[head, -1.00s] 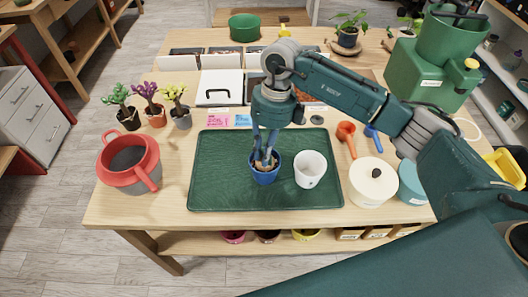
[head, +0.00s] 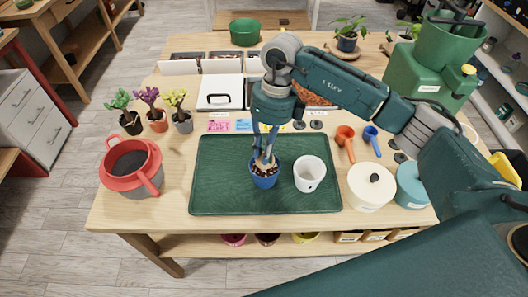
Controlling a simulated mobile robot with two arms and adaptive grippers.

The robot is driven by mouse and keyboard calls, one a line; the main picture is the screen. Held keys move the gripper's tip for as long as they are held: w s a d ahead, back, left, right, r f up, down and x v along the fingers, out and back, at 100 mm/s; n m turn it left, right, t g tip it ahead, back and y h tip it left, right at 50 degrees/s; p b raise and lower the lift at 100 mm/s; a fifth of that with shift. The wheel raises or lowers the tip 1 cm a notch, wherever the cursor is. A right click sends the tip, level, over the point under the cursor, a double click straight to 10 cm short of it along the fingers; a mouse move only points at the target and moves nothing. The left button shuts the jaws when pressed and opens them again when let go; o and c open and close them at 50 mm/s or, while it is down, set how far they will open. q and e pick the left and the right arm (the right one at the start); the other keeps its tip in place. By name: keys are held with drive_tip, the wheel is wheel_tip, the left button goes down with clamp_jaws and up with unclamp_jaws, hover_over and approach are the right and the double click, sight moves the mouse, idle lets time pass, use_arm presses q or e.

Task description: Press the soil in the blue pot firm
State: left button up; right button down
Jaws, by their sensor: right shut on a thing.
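The small blue pot (head: 264,181) stands upright on the green tray (head: 225,197). Dark soil with pale bits (head: 256,169) shows inside its rim. My right gripper (head: 264,158) points down over the pot, its fingers close together on a small tan tool, which is mostly hidden between them. The tool's lower end is at about rim height. I cannot tell whether it touches the soil. My left gripper is not in view.
A white pot (head: 310,175) stands close right of the blue pot. A cream lidded jar (head: 371,187) and orange (head: 345,142) and blue (head: 371,138) scoops lie to the right. The tray's left part is clear.

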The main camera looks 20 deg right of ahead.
drive_tip(key=shift+r+p, duration=1.2)
drive_tip(key=shift+r, duration=1.25)
